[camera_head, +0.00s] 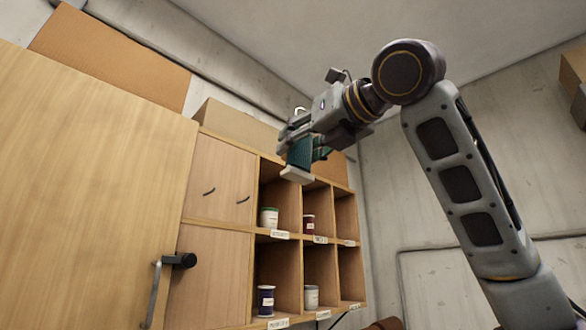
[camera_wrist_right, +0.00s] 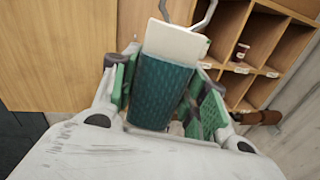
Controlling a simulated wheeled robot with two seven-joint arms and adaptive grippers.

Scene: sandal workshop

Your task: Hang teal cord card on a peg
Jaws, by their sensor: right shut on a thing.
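The teal cord card (camera_wrist_right: 162,92) is a pale card wrapped in teal cord, with a wire hook at its top end in the right wrist view. My right gripper (camera_wrist_right: 165,85) is shut on it, with green finger pads at both sides. In the head view the card (camera_head: 299,153) hangs from my right gripper (camera_head: 306,146), raised in front of the upper cubbies. The pale end of the card points down there. No peg can be made out in either view. My left gripper is out of view.
A wooden cubby shelf (camera_head: 228,225) holds a green-topped jar (camera_head: 269,218), a dark red spool (camera_head: 309,224), a dark blue jar (camera_head: 265,301) and a grey jar (camera_head: 311,296). A large wooden panel with a metal handle (camera_head: 157,290) stands at the left. Cardboard boxes sit on top.

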